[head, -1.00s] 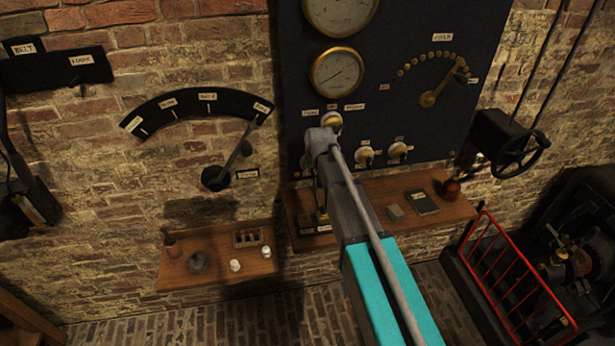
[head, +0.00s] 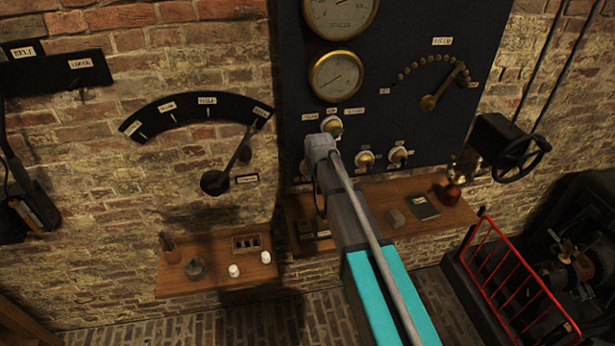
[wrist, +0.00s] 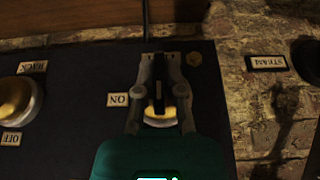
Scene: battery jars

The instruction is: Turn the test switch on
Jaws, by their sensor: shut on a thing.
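The test switch has a dark handle (wrist: 158,92) on a brass base, low on the dark panel. In the wrist view, which is upside down, my gripper (wrist: 158,66) has one finger on each side of the handle and is shut on it. The handle points up in that picture, away from the brass base. An ON label (wrist: 117,100) sits left of it. In the head view my gripper (head: 319,178) is at the panel's lower left, and my arm hides the switch.
A brass knob (wrist: 17,100) with OFF and BACK labels is beside the switch in the wrist view. More knobs (head: 365,160) sit right of my arm in the head view. A wooden shelf (head: 375,222) runs below the panel. A large lever (head: 238,158) stands on the brick wall at left.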

